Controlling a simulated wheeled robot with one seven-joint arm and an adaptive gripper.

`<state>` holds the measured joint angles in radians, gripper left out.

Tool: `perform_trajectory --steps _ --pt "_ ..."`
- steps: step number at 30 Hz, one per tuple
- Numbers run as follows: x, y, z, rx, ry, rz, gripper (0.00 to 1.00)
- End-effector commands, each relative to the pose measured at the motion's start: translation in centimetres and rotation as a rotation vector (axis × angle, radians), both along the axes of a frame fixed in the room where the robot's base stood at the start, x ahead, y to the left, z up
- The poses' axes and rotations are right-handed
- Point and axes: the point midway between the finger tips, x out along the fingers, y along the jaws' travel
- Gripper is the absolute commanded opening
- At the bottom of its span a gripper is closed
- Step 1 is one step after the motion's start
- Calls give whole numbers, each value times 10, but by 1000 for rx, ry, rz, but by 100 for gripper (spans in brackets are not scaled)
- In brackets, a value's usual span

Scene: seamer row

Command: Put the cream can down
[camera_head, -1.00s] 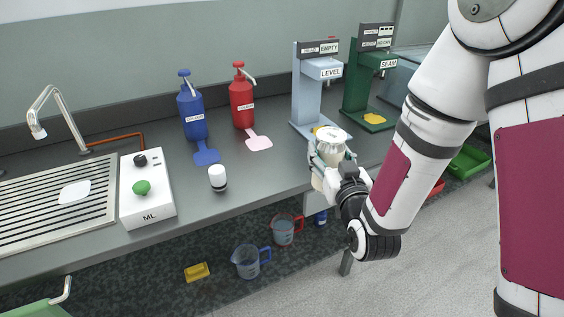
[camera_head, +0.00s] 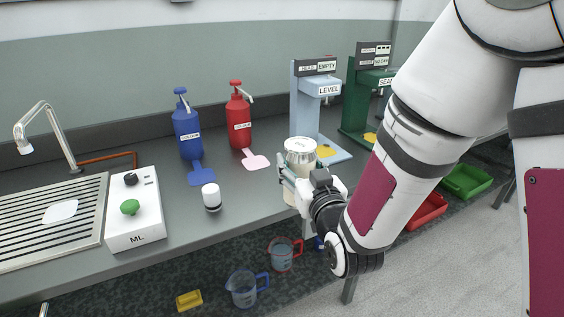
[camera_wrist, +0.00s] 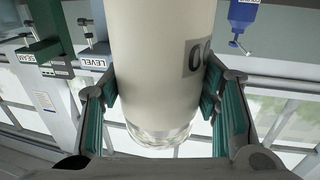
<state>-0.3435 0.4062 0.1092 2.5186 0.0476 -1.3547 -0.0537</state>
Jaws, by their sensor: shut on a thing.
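The cream can (camera_head: 300,154) is upright with a shiny metal-coloured top, at the front edge of the counter in the head view. My gripper (camera_head: 296,180) is shut on it, with a finger on each side. The cream can (camera_wrist: 160,65) also fills the middle of the wrist view, with part of a dark label, between the green finger pads of my gripper (camera_wrist: 160,105). Its lower part is mostly hidden by my gripper in the head view. I cannot tell whether its base touches the counter.
A small white can (camera_head: 211,197) stands left of my gripper. The LEVEL stand (camera_head: 306,105) and green SEAM stand (camera_head: 360,105) are behind. Jugs (camera_head: 242,287) sit below.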

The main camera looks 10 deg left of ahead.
Motion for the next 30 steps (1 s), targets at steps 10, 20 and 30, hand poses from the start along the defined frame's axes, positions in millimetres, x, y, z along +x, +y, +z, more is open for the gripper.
perform_trajectory --steps 10,20,30 --pt "27 13 -1 2 -3 1 7" --pt "87 40 -8 2 -4 1 7" --pt "124 56 -11 2 -4 1 7"
